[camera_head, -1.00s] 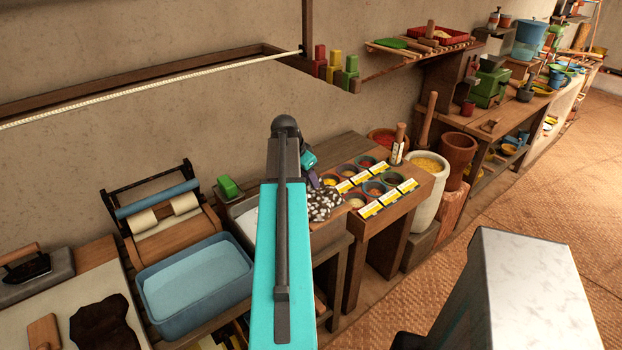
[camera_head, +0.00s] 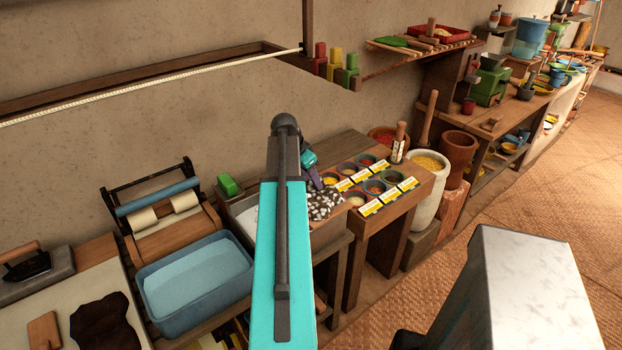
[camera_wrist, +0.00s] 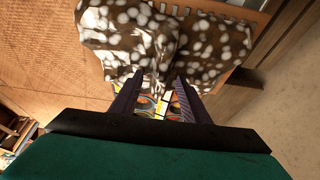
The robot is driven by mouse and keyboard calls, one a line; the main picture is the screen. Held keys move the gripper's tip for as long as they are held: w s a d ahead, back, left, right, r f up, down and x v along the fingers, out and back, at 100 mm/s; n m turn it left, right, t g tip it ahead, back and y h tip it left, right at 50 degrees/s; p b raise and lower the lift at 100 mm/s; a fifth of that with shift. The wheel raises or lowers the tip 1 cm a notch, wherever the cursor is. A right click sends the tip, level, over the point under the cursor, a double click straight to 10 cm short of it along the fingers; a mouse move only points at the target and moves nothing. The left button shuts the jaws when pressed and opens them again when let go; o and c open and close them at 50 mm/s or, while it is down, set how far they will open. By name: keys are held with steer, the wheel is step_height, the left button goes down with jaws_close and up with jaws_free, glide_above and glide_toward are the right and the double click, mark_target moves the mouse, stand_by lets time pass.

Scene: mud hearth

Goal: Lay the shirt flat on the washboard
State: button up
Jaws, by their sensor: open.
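The shirt (camera_head: 324,202) is a brown cloth with white spots. It lies in a bunched heap on the bench beside the spice bowls in the head view. In the wrist view the shirt (camera_wrist: 135,32) fills the upper middle, with a fold down its centre and its near edge at my fingertips. A wooden board (camera_wrist: 238,77), perhaps the washboard, shows partly from under the shirt; the cloth hides most of it. My gripper (camera_wrist: 160,80) is open, its two dark fingers apart at the shirt's near edge. I cannot tell whether they touch it. My arm hides part of the bench in the head view.
Several spice bowls with yellow labels (camera_head: 369,209) stand right of the shirt. A green block (camera_head: 229,186) and a blue basin (camera_head: 195,282) are to the left. A dark brown cloth-like piece (camera_head: 104,322) lies at lower left. Woven matting covers the floor at right.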

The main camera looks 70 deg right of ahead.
steer(key=b+v, duration=0.2)
steer(key=v, duration=1.1)
steer(key=shift+a+r+b, duration=0.2)
steer(key=shift+r+b, duration=0.1)
stand_by(0.4)
